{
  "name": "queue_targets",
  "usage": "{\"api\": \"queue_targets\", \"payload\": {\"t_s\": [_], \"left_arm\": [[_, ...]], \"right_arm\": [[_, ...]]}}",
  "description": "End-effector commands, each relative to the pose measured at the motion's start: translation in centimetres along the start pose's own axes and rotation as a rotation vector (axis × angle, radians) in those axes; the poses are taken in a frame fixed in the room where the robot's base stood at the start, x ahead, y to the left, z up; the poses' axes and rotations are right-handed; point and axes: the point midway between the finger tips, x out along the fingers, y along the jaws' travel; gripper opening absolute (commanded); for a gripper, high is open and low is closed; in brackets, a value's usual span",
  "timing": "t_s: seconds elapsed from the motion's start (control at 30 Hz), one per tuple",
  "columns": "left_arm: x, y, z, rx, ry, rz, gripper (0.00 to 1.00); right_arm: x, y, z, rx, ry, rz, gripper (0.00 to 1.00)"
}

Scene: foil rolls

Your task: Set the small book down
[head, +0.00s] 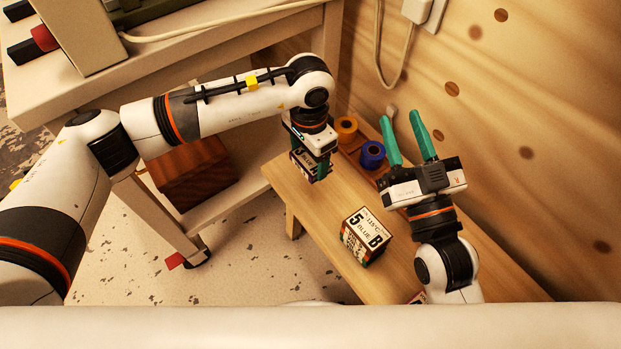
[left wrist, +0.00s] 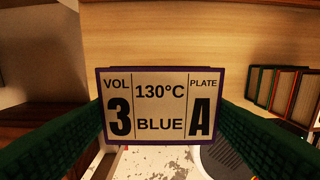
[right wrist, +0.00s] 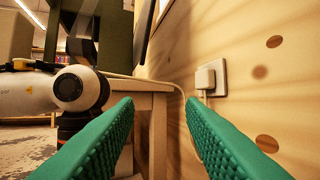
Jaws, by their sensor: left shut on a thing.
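My left gripper (head: 311,156) points down and is shut on the small book (head: 309,170), near the left edge of the wooden bench. In the left wrist view the small book (left wrist: 148,108) shows a white label with a purple border, reading VOL 3, 130°C, BLUE, PLATE A. It sits between the green fingers. I cannot tell whether its underside touches the bench. My right gripper (head: 408,136) is open and empty, its green fingers raised near the wall. It also shows open in the right wrist view (right wrist: 160,125).
On the bench (head: 330,212), a group of books (head: 368,228) marked 5 BLUE B stands to the right. Bare bench lies between held book and group. The wall (head: 520,130) bounds the right.

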Motion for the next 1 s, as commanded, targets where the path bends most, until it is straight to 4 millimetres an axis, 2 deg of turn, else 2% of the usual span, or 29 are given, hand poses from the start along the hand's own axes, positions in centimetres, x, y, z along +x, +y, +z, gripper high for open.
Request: {"api": "queue_targets", "payload": {"t_s": [0.03,0.13,0.33,0.6,1.0], "left_arm": [[1.4,-0.1,-0.1,0.000,0.003,-0.003,0.48],[3.1,-0.1,-0.1,-0.001,0.002,-0.003,0.48],[4.8,-0.1,0.0,-0.002,0.000,-0.002,0.48],[8.3,-0.1,-0.1,-0.003,0.001,-0.003,0.48],[8.6,0.0,-0.1,-0.002,0.000,-0.001,0.48]], "right_arm": [[0.0,0.1,0.5,0.002,-0.055,0.003,0.36],[-0.2,0.4,2.1,0.006,-0.157,0.008,0.36],[-0.5,0.6,3.9,0.011,-0.274,0.013,0.36],[-1.9,0.9,6.8,0.022,-0.493,0.022,0.36],[-2.3,1.0,7.5,0.024,-0.537,0.023,0.36]]}}
